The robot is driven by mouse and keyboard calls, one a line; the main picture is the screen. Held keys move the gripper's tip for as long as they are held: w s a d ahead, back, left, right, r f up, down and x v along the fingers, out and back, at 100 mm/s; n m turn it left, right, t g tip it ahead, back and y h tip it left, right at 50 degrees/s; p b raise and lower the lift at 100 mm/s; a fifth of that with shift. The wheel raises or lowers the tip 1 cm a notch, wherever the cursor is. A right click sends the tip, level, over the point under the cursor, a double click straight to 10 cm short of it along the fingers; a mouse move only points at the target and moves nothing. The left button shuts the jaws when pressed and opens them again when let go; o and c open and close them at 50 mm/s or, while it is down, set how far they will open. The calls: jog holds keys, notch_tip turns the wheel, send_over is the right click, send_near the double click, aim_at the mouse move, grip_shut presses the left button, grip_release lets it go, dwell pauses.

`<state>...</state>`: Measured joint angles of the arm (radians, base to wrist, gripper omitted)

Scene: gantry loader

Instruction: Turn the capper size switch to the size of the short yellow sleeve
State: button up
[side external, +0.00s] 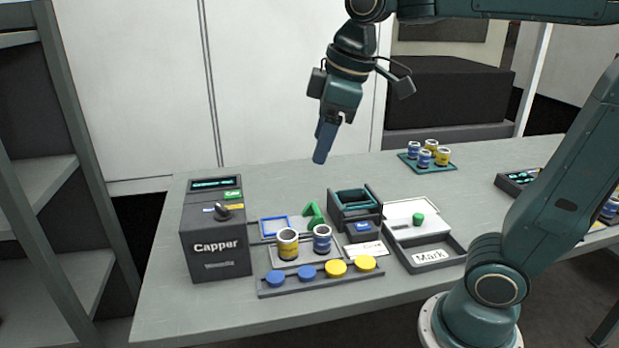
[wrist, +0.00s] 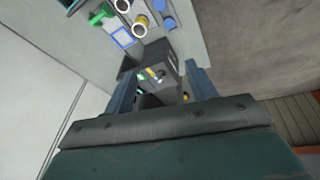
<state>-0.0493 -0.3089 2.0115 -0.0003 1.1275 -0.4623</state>
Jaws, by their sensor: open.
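The capper (side external: 215,245) is a dark box at the left end of the table. Its size switch (side external: 222,211) is a black knob on the sloped upper face, between a blue label and a yellow label. I cannot tell for certain which label the knob points to. The short yellow sleeve (side external: 288,244) stands upright on a grey plate right of the capper, beside a blue sleeve (side external: 321,239). My gripper (side external: 320,160) is raised in the air, up and right of the capper, touching nothing. In the wrist view its open fingers (wrist: 162,92) frame the capper (wrist: 150,65).
A rack (side external: 320,278) holds blue and yellow caps in front of the sleeves. A green clip-like part (side external: 314,214), a dark holder (side external: 353,206) and a tray marked Mark (side external: 431,256) stand to the right. A teal tray (side external: 411,163) with more sleeves sits farther back.

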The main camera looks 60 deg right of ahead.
jog(key=w+a+r+n+g, duration=0.15)
jog(key=w+n, duration=0.35)
jog(key=w, duration=0.6)
jog(key=n+g, duration=0.2)
jog(key=n, duration=0.3)
send_over(220, 207)
notch_tip(220, 207, down, 4)
jog(key=shift+s, duration=0.1)
jog(key=shift+f, duration=0.1)
jog(key=shift+f, duration=6.8)
jog(key=shift+c, duration=0.5)
jog(key=c, duration=0.9)
